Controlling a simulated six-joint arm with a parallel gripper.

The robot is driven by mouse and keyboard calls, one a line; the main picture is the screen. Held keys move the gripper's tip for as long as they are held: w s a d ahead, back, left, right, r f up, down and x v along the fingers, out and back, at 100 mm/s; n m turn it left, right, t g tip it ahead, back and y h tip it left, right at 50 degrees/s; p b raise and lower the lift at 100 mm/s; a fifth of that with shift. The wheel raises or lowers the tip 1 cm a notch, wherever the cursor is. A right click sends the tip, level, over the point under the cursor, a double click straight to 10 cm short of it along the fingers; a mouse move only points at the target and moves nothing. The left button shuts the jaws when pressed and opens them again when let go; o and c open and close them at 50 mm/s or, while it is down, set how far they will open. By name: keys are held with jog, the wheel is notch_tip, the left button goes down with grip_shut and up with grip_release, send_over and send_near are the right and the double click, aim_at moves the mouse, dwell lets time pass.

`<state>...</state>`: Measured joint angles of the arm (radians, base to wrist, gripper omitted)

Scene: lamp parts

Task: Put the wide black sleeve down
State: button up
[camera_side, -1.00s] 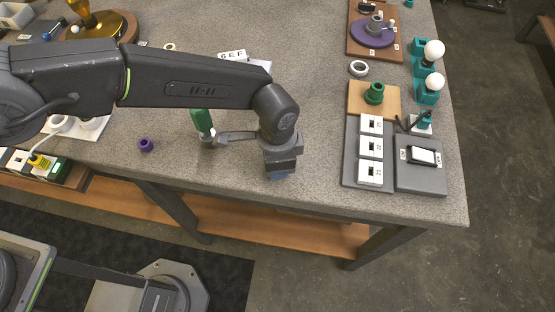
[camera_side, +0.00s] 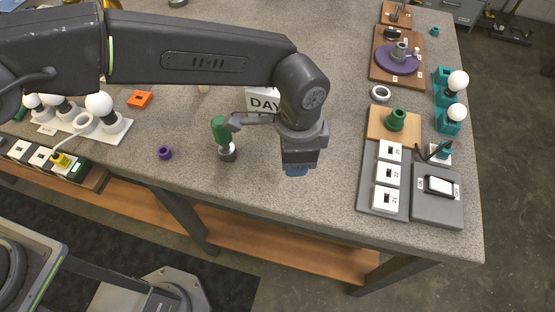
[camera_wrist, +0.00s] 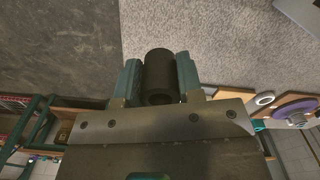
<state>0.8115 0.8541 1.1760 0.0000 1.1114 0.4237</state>
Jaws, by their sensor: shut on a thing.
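The wide black sleeve (camera_wrist: 160,78) shows in the wrist view as a dark, round-ended tube between the two teal fingers. My gripper (camera_wrist: 159,74) is shut on it, one finger on each side. In the side view my gripper (camera_side: 298,170) points down over the front part of the grey table, with blue fingertips just showing. The sleeve cannot be made out there. I cannot tell how high it is above the table.
A green-topped grey piece (camera_side: 220,131) stands left of my gripper, with a purple ring (camera_side: 164,153) further left. Grey plates with white numbered blocks (camera_side: 387,173) lie to the right. A DAY card (camera_side: 263,100) stands behind. Bare tabletop (camera_side: 325,190) lies between gripper and plates.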

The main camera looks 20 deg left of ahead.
notch_tip(320, 180, up, 7)
jog(key=shift+r, duration=0.1)
jog(key=w+a+n, duration=0.3)
jog(key=a, duration=0.5)
jog(key=w+a+n, duration=0.3)
jog(key=a+n, duration=0.1)
jog(key=a, duration=0.4)
jog(key=s+a+n, duration=0.3)
jog(key=a+n, duration=0.6)
jog(key=a, duration=1.2)
send_over(189, 146)
notch_tip(189, 146, down, 12)
jog(key=shift+f, duration=2.1)
